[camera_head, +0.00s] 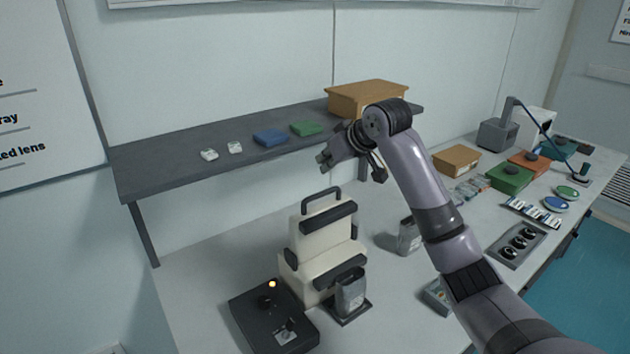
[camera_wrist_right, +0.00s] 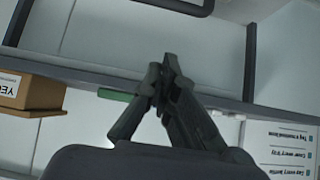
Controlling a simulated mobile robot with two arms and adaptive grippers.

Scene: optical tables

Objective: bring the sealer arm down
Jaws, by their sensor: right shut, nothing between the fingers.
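The sealer (camera_head: 325,258) is a cream machine with dark bars, standing on the table at the lower middle of the head view. Its arm (camera_head: 322,230) is raised, with a dark loop handle (camera_head: 322,198) on top. A grey pouch (camera_head: 350,292) stands upright at its front. My right gripper (camera_head: 324,160) is in the air above the handle, apart from it in the head view. In the right wrist view the gripper (camera_wrist_right: 164,68) has its fingers together and empty. A dark curved bar at that view's top edge looks like the handle (camera_wrist_right: 178,7). My left gripper is not in view.
A dark shelf (camera_head: 180,170) behind holds small white items, a blue block (camera_head: 270,137), a green block (camera_head: 307,128) and a cardboard box (camera_head: 365,98). A black control box (camera_head: 250,312) with an amber light sits left of the sealer. Another grey pouch (camera_head: 408,238) stands to its right.

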